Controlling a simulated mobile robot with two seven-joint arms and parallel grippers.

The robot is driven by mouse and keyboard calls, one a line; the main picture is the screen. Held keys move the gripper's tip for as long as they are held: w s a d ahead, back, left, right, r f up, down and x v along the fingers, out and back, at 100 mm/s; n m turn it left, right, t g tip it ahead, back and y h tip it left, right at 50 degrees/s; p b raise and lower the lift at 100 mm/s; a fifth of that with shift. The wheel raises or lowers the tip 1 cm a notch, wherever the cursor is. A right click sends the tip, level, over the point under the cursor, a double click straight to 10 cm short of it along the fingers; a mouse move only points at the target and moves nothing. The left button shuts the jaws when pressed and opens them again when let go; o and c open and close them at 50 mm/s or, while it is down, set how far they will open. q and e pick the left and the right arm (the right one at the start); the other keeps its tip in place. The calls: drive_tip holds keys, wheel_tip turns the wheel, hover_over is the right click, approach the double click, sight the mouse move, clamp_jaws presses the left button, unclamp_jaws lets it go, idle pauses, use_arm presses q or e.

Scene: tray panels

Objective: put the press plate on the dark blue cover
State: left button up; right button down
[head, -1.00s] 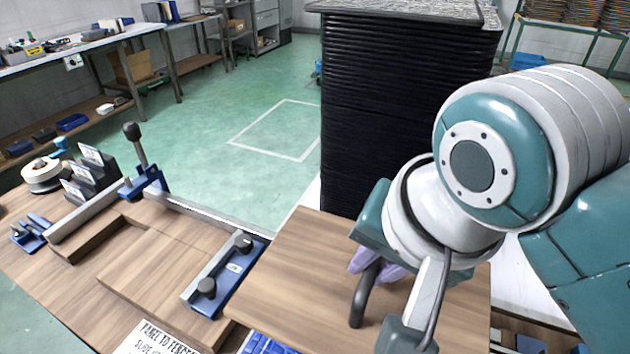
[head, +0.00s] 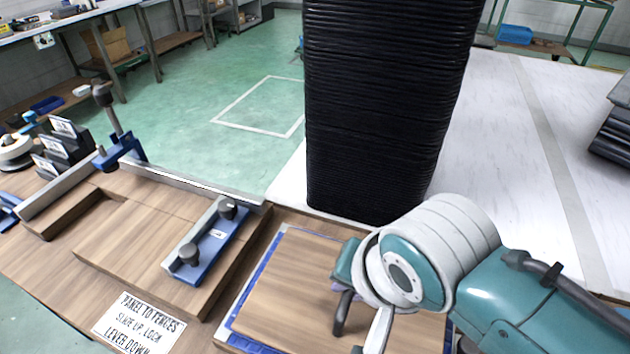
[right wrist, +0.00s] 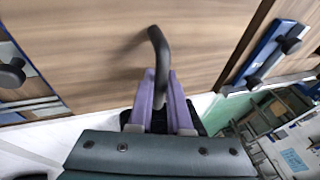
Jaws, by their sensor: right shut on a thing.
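The press plate (head: 285,290) is a flat wood-grained board with a curved black handle (head: 342,313). My right gripper (head: 345,290) is shut on this handle; its purple fingers (right wrist: 163,103) close around the handle's near end in the right wrist view. The dark blue cover (head: 245,287) shows as a strip along the plate's left and front edges. The plate hides most of it. The plate lies over the cover, roughly lined up with it; I cannot tell whether they touch. My left gripper is not in view.
A wooden fixture (head: 125,235) with a metal fence and blue clamp (head: 210,243) stands left of the plate. A printed sign (head: 138,322) lies in front of it. A tall black stack (head: 385,110) rises just behind the plate. A white surface spreads to the right.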

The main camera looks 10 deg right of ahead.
drive_tip(key=shift+f, duration=0.15)
drive_tip(key=c, duration=0.8)
unclamp_jaws()
drive_tip(key=shift+c, duration=0.2)
drive_tip(key=shift+r, duration=0.25)
drive_tip(key=a+p+v, duration=0.1)
drive_tip(key=p+v, duration=0.3)
drive_tip(key=v, duration=0.6)
drive_tip(key=s+d+r+n, duration=0.2)
drive_tip(key=s+d+n, duration=0.2)
drive_tip(key=s, duration=0.2)
drive_tip(key=s+d+r+n+g, duration=0.1)
drive_tip(key=s+d+r+n, duration=0.2)
drive_tip(key=s+d+n, duration=0.1)
drive_tip(key=shift+s+d+r+n+h, duration=0.2)
drive_tip(key=shift+s+r+n+h, duration=0.15)
drive_tip(key=shift+s+n, duration=0.55)
